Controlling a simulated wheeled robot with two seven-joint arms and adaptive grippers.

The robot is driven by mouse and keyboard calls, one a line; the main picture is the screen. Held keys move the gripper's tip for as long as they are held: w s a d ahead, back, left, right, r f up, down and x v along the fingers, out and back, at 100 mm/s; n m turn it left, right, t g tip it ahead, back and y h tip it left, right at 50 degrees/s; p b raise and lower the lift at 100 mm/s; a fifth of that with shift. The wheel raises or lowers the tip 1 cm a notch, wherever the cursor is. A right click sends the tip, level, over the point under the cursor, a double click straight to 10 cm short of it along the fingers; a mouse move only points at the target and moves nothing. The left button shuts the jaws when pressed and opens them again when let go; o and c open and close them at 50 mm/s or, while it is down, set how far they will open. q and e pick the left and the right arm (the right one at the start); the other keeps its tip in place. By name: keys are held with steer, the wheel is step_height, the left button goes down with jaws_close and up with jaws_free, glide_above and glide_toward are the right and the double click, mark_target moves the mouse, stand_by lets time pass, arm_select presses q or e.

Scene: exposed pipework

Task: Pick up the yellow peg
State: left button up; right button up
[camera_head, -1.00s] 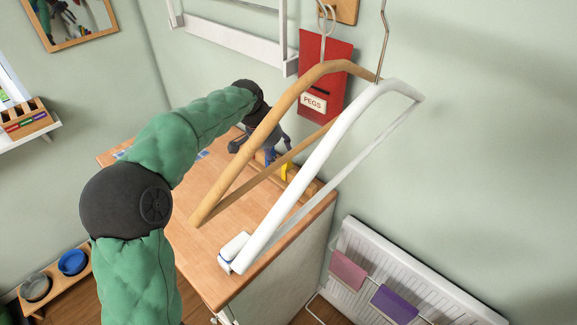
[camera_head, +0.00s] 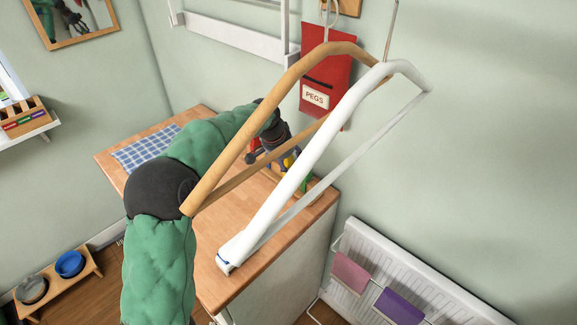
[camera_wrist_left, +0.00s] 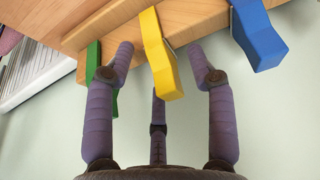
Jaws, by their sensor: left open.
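The yellow peg (camera_wrist_left: 160,58) shows in the left wrist view, jutting from a wooden piece (camera_wrist_left: 112,14). My left gripper (camera_wrist_left: 161,62) is open, with its fingers spread on both sides of the yellow peg and a third finger below its tip. I cannot tell whether any finger touches it. A blue peg (camera_wrist_left: 258,38) is to the right and a green peg (camera_wrist_left: 92,68) is to the left, partly behind a finger. In the head view my left gripper (camera_head: 276,150) is over the counter's far right, partly hidden by hangers. My right gripper is not in view.
A wooden hanger (camera_head: 240,115) and a white hanger (camera_head: 300,165) hang in front of the counter (camera_head: 215,235). A red pegs bag (camera_head: 322,80) hangs on the wall behind. A checked cloth (camera_head: 145,148) lies on the counter's left. A radiator (camera_head: 400,265) is at lower right.

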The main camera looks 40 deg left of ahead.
arm_select(q)
steer(key=c, duration=0.9)
steer(key=shift+r, duration=0.1)
steer(key=shift+c, duration=0.2)
